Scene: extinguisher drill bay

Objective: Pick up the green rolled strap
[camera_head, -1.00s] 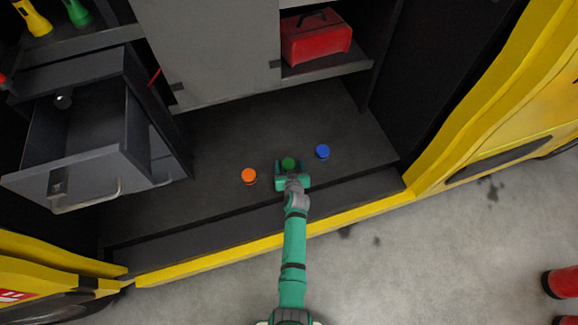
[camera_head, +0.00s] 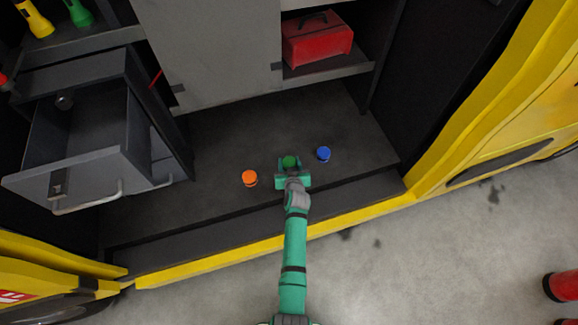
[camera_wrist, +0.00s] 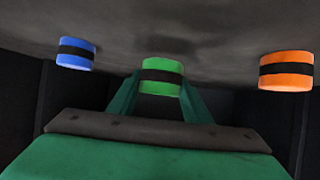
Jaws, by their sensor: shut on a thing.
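The green rolled strap (camera_head: 289,161) is a short green roll with a dark band, between the fingers of my gripper (camera_head: 291,166). The wrist view shows the strap (camera_wrist: 161,76) with a finger of my gripper (camera_wrist: 160,92) against each side. The gripper is shut on it. I cannot tell whether the strap is clear of the dark shelf floor (camera_head: 225,135). The fingers hide part of its sides.
An orange rolled strap (camera_head: 249,178) stands left of my gripper and a blue one (camera_head: 323,153) to the right, both apart from it. A drawer (camera_head: 85,175) hangs open at left. A red toolbox (camera_head: 316,38) sits on a shelf behind. A yellow edge (camera_head: 270,243) runs along the front.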

